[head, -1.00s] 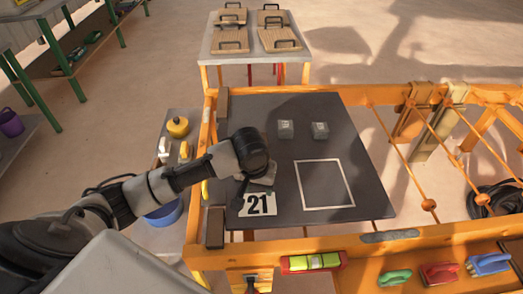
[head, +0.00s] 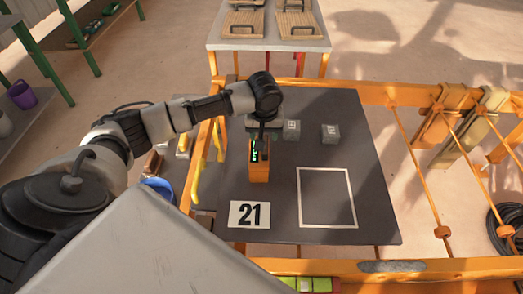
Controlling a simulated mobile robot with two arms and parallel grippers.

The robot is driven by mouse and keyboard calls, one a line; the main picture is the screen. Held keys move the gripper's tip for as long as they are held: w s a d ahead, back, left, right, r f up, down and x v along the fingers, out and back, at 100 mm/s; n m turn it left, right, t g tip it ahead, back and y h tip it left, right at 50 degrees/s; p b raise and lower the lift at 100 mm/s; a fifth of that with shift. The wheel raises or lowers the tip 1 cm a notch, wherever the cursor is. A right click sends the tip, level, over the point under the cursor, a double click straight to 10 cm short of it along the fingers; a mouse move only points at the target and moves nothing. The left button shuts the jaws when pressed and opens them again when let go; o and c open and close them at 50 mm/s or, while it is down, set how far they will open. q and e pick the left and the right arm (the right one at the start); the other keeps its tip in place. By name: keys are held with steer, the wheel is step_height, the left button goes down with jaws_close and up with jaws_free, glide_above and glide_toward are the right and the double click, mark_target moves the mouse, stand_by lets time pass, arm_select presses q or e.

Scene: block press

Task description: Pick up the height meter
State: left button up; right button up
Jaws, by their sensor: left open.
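The height meter (head: 259,172) appears as a small orange device with green lit digits. It is in the head view, on the dark tabletop (head: 350,160), above the "21" card. My left gripper (head: 263,142) is open, at the far end of the meter. Its wrist hides the fingers in part, and I cannot tell whether they touch the meter. My right gripper is not in view.
Two grey blocks (head: 291,130) (head: 330,134) lie just right of my left gripper. A white square outline (head: 327,198) and the "21" card (head: 250,214) mark the nearer tabletop. An orange rail (head: 380,268) runs along the near edge.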

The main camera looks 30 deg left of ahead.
mark_target(259, 156)
arm_select(q)
steer(key=shift+f, duration=0.6)
steer(key=shift+w+a+f, duration=0.1)
steer(key=shift+w+f, duration=0.05)
steer(key=shift+f, duration=0.1)
steer(key=f, duration=0.2)
steer(key=w+f, duration=0.1)
steer(key=f, duration=0.1)
steer(key=shift+a+f, duration=0.1)
steer(key=shift+f, duration=0.5)
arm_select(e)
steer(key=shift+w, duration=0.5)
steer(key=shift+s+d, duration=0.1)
arm_select(q)
steer(key=shift+c, duration=1)
jaws_close()
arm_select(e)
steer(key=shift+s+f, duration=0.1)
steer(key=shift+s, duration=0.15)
arm_select(q)
steer(key=shift+r, duration=0.1)
